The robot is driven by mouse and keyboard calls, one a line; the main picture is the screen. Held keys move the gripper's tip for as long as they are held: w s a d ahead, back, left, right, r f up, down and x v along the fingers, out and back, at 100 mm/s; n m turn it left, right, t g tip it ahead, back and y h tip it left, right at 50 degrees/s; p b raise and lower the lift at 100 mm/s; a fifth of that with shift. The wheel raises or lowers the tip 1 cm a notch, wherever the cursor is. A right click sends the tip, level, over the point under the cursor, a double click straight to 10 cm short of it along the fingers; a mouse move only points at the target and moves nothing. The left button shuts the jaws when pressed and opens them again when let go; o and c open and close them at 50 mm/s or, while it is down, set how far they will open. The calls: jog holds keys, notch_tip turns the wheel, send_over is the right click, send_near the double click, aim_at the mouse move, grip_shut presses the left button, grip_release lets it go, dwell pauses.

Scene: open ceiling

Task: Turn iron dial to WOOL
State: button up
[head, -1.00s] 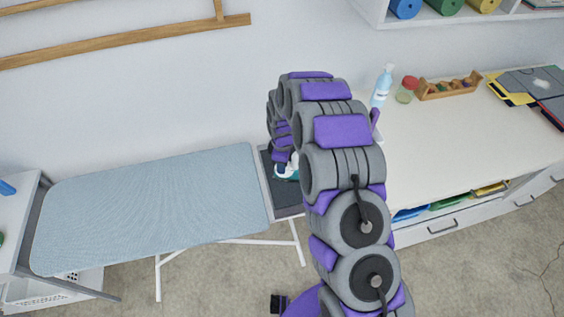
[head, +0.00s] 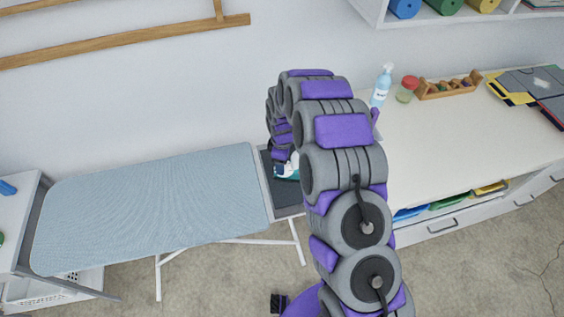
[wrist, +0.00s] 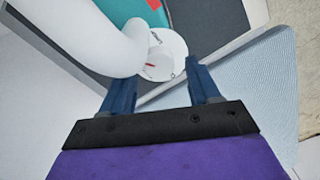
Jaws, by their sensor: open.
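The iron (head: 287,170) is white and teal and sits on the dark grey rest at the right end of the ironing board. In the head view my arm hides most of it. In the wrist view its thick white handle (wrist: 95,35) curves in from the upper left. The iron dial (wrist: 172,49) is a white disc with small lettering and red marks; the handle covers its left side, and the lettering is too small to read. My gripper (wrist: 160,72) is open, its two blue fingers apart, with the dial just beyond and between the tips. Contact cannot be told.
The pale blue ironing board (head: 150,205) extends left of the iron. A white worktable (head: 450,145) stands to the right, with a spray bottle (head: 381,87), a red-lidded jar (head: 406,89) and a wooden rack (head: 448,87). The wall is close behind.

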notch_tip(320, 180, up, 16)
jog(key=p, duration=0.1)
jog(key=shift+r+p, duration=0.2)
jog(key=shift+p, duration=0.15)
jog(key=shift+w, duration=0.1)
